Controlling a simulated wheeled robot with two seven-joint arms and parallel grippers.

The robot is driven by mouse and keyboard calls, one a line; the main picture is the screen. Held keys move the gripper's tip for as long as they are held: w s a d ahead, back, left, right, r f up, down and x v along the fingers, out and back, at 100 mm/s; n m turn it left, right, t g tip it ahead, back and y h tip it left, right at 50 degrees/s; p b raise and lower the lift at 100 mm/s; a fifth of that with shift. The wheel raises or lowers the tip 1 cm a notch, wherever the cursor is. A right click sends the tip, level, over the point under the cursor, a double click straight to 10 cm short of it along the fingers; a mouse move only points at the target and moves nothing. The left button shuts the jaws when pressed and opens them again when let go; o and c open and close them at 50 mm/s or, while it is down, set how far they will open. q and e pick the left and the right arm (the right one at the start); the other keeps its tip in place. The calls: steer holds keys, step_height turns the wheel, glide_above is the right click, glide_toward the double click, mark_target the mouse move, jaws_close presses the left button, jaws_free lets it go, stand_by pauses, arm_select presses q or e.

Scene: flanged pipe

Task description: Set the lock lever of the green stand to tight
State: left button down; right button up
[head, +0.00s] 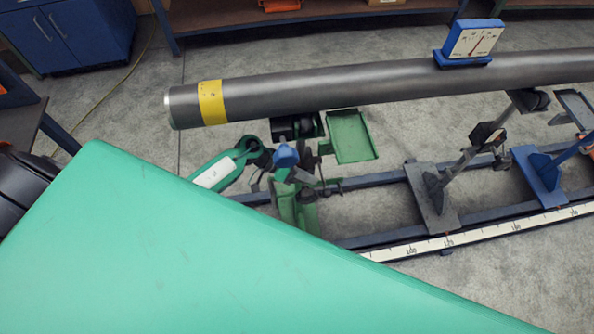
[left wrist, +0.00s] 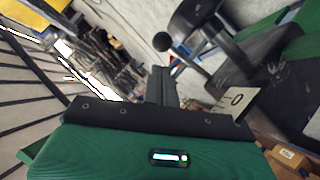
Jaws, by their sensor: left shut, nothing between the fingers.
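The green stand (head: 305,212) is under the left end of the grey pipe (head: 330,90), with its foot on the blue rail. A rod with a black ball end (left wrist: 162,42), which looks like the lock lever, shows in the left wrist view just beyond my fingers. My right gripper is not in view.
A green tray (head: 350,137) sticks out right of the stand. Grey (head: 432,200) and blue (head: 540,175) stands are farther right on the rail. A blue dial gauge (head: 470,42) sits on the pipe. My own large green arm part covers the lower left of the head view.

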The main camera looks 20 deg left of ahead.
mark_target(325, 189)
arm_select(q)
steer(key=shift+x, duration=1.85)
steer(key=shift+s+p, duration=0.1)
steer(key=shift+p, duration=0.5)
steer(key=shift+s+d+f+m+t+y+p, duration=0.25)
steer(key=shift+f+m+y+p, duration=0.2)
steer(key=shift+p, duration=0.55)
steer(key=shift+f+m+t+p, duration=0.25)
steer(key=shift+f+t+p, duration=0.1)
steer(key=shift+f+p, duration=0.15)
steer(key=shift+f, duration=0.35)
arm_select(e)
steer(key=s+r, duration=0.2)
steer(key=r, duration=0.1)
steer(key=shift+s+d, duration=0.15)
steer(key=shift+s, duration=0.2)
arm_select(q)
steer(key=shift+a+r, duration=0.1)
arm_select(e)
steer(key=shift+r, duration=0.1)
